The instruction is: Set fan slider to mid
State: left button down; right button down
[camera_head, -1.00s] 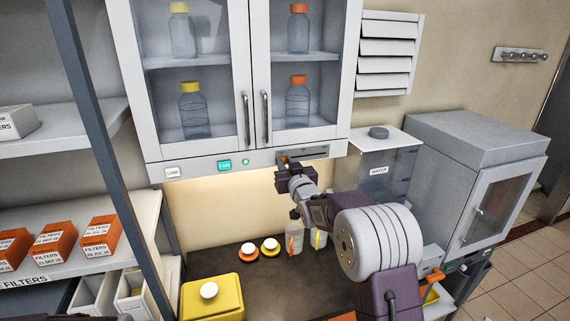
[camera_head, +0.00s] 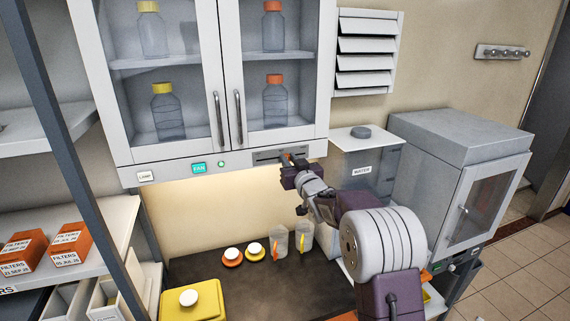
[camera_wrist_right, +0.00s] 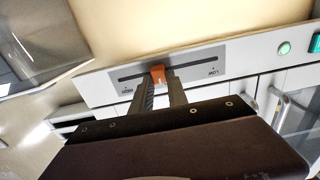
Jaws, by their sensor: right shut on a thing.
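The fan slider is an orange knob (camera_wrist_right: 158,73) in a dark slot on a grey plate (camera_wrist_right: 205,62) in the right wrist view. The upside-down word LOW is near the slot's right end; a small label at the left end is hard to read. The knob stands around the slot's middle, slightly on the side away from LOW. My right gripper (camera_wrist_right: 161,84) is shut on the knob. In the head view, my right gripper (camera_head: 290,167) reaches the plate (camera_head: 266,156) under the cabinet and partly hides the knob. My left gripper is out of view.
Left of the plate are a green FAN button (camera_head: 198,168), a green light (camera_head: 221,164) and a LAMP button (camera_head: 145,176). Below, the dark counter (camera_head: 210,263) holds two small white-topped items and clear beakers (camera_head: 279,240). A WATER tank (camera_head: 368,160) stands right of the gripper.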

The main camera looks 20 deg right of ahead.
jog(key=shift+a, duration=0.75)
jog(key=c, duration=1.4)
grip_release()
jog(key=shift+a, duration=0.15)
jog(key=shift+o, duration=0.6)
pick_arm(q)
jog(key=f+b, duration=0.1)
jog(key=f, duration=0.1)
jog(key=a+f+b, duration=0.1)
jog(key=b, duration=0.1)
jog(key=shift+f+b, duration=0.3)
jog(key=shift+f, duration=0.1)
pick_arm(e)
jog(key=s+d, duration=0.1)
jog(key=s, duration=0.8)
jog(key=shift+d, duration=0.2)
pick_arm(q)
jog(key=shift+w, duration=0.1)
pick_arm(e)
jog(key=shift+w+f, duration=0.1)
jog(key=shift+f, duration=0.05)
